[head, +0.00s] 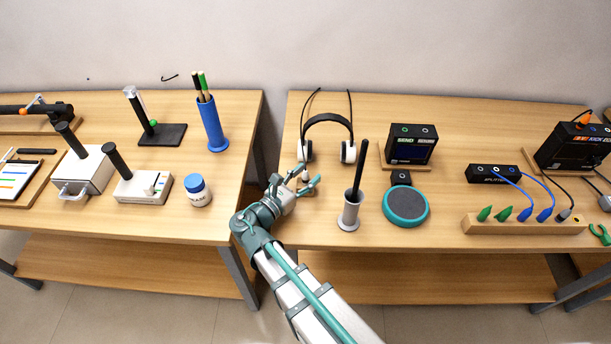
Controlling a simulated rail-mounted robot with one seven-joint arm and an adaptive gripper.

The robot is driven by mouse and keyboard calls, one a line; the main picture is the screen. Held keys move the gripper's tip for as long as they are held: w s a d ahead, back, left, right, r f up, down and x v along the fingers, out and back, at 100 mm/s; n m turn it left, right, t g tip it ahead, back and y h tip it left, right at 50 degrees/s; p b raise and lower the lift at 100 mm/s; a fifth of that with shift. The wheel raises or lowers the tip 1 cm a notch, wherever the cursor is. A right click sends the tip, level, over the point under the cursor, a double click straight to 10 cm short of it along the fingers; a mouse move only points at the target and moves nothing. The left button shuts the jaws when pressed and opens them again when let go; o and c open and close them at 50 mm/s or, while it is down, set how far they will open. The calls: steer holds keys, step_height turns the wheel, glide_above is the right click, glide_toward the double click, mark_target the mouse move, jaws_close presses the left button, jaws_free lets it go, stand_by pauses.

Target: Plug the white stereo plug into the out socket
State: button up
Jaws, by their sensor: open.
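My gripper (309,178) is open at the left end of the right-hand table, just in front of the black and white headphones (329,122). A small pale piece on a brownish base (306,188) shows between or behind its fingers; I cannot tell what it is or whether they touch. A whitish plug-like piece (604,203) shows at the far right edge, too small to identify surely as the white stereo plug. A black box marked SEND (410,147) has small round sockets on top, and a low black box (493,173) has several. No label reading out is legible.
A grey cup with a black stick (350,212) and a teal-rimmed round pad (406,206) stand right of my gripper. A wooden rack (520,226) holds green, blue and grey plugs. A black device (572,147) stands far right. A gap separates the two tables.

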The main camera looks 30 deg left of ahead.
steer(key=shift+c, duration=0.3)
jaws_close()
steer(key=shift+r, duration=0.15)
